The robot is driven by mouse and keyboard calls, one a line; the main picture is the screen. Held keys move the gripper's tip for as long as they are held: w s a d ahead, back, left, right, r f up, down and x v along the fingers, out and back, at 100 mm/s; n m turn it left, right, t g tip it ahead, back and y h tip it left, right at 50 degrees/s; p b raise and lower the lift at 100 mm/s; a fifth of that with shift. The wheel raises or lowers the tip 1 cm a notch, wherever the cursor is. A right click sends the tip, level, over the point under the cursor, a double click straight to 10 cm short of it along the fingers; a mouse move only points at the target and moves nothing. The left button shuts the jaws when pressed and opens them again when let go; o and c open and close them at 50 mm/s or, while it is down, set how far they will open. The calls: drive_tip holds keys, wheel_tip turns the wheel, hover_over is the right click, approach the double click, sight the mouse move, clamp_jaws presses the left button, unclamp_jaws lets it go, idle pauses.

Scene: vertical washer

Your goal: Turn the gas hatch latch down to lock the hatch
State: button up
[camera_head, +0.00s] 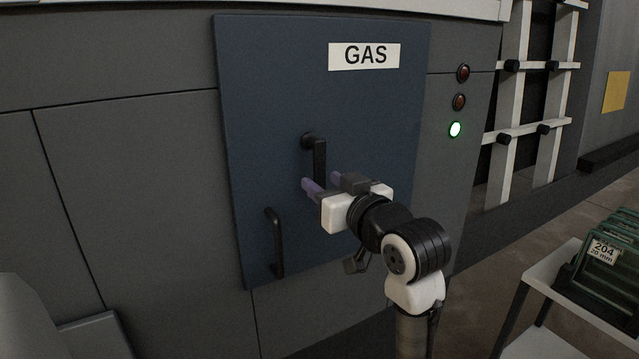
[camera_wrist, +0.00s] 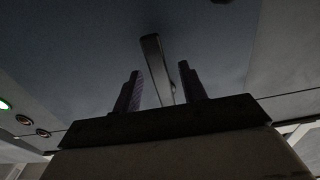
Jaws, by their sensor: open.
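The gas hatch (camera_head: 270,90) is a dark blue panel with a GAS label, flush in the grey machine wall. Its black latch (camera_head: 319,158) has a round pivot at upper left and a bar hanging down from it. My gripper (camera_head: 322,184) is open at the lower end of the latch bar. In the wrist view, the latch (camera_wrist: 157,68) stands between the two purple fingers of my gripper (camera_wrist: 158,90), with gaps on both sides. I cannot tell whether a finger touches it. The lower end of the bar is partly hidden behind the gripper.
A black fixed handle (camera_head: 276,243) is at the hatch's lower left. Two dark lamps and a lit green lamp (camera_head: 455,129) are right of the hatch. A white rack (camera_head: 515,100) is farther right. A cart (camera_head: 545,300) with green containers (camera_head: 605,265) stands at lower right.

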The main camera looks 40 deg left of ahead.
drive_tip(key=b+v, duration=0.2)
drive_tip(key=v, duration=0.9)
